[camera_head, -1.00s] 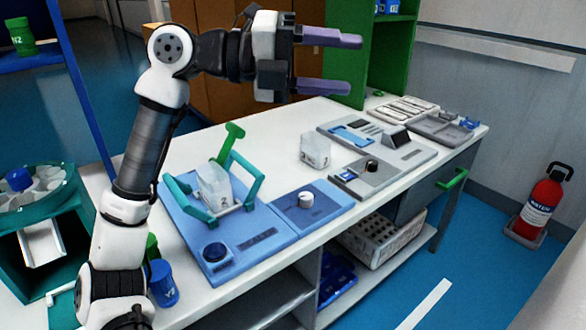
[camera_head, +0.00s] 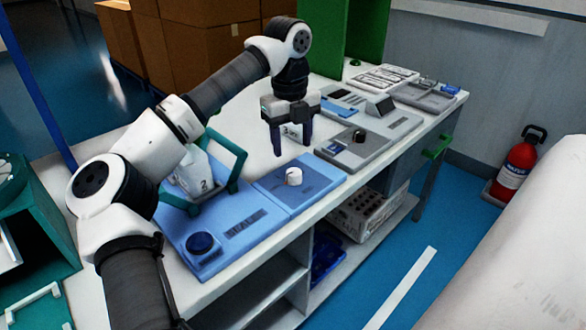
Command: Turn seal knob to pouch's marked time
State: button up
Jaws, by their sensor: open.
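The white seal knob (camera_head: 293,177) stands on the blue panel (camera_head: 310,182) of the sealer base (camera_head: 225,245), which carries a SEALER label. A pale pouch marked 2 (camera_head: 195,178) sits upright in the sealer's teal frame (camera_head: 238,166), partly hidden by my arm. My gripper (camera_head: 292,148) is open, fingers pointing down, behind the white knob in the picture. I cannot tell whether the fingers touch the pouch marked 3. The knob's dial marks are too small to read.
A grey device with a black knob (camera_head: 359,136) stands right of the blue panel. A large round blue button (camera_head: 202,245) is at the sealer's front. Farther back are a device with a screen (camera_head: 379,107) and grey trays (camera_head: 430,95). Cardboard boxes (camera_head: 205,40) stand behind the table.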

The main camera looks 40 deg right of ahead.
aim_at(293, 172)
notch_tip(293, 172, down, 8)
jog(key=shift+d, duration=0.15)
jog(key=shift+c, duration=0.2)
jog(key=c, duration=0.9)
